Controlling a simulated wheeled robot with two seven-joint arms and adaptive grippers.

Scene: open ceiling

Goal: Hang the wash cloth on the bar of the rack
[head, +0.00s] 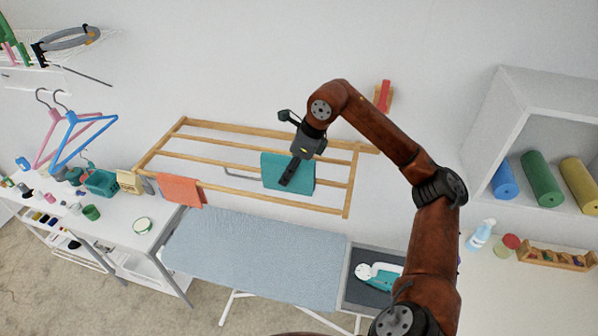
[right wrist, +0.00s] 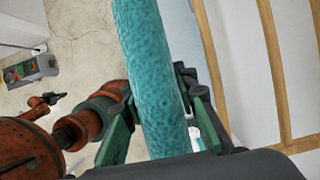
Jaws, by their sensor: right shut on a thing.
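The teal wash cloth (head: 303,182) is at the right half of the wooden rack (head: 222,145), overlapping its lower bars in the head view. My right gripper (head: 287,179) is in front of it, pointing down and left. In the right wrist view, the cloth (right wrist: 145,60) runs as a thick fold between the two fingers of the gripper (right wrist: 160,115), which is shut on it. Whether the cloth lies over a bar or in front of it I cannot tell. My left gripper is not in view.
An orange cloth (head: 181,190) hangs on the rack's front bar at the left. Below stands an ironing board (head: 255,245) with an iron (head: 380,272) on its right end. A shelf with coloured rolls (head: 542,178) is at the right. Hangers (head: 72,130) are at the left.

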